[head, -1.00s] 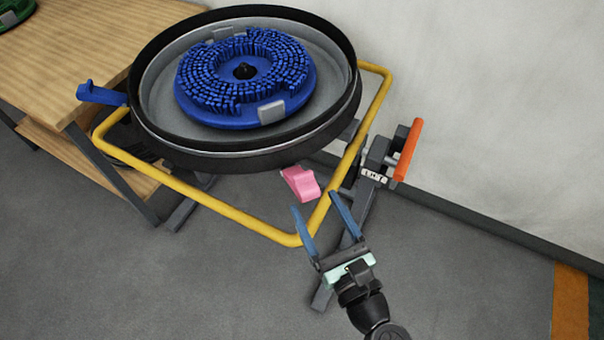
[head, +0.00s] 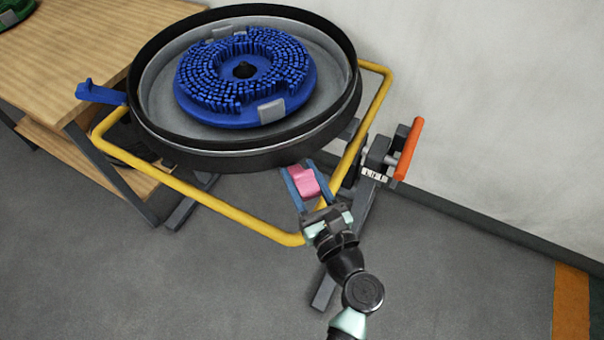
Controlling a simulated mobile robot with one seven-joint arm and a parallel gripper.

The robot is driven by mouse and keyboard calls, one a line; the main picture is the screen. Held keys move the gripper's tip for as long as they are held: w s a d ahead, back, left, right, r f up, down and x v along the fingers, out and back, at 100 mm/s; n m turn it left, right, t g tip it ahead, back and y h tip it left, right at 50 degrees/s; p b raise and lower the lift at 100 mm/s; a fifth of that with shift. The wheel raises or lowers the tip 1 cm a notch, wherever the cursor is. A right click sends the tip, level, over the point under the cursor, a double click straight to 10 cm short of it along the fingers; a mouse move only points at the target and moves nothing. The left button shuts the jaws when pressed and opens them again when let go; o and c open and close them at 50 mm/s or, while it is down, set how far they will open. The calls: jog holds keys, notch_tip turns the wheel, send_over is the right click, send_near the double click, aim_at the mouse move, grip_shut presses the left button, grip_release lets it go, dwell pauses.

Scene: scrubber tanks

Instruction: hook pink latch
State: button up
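The pink latch (head: 305,182) sits below the front right rim of the round black-edged tank (head: 235,160), inside the yellow tube frame. My gripper (head: 304,176) has its two blue fingers on either side of the latch, one to its left and one to its right. The fingers stand apart with the latch between them. Whether they touch its sides is too small to tell. The lower part of the latch is partly hidden by my gripper.
The yellow frame (head: 210,211) runs around the tank, and my gripper reaches over its front right corner. A blue disc brush (head: 296,82) lies in the tank. An orange handle (head: 409,150) stands to the right. A wooden bench (head: 60,62) is at left.

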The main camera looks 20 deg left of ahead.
grip_shut()
dwell(1.0)
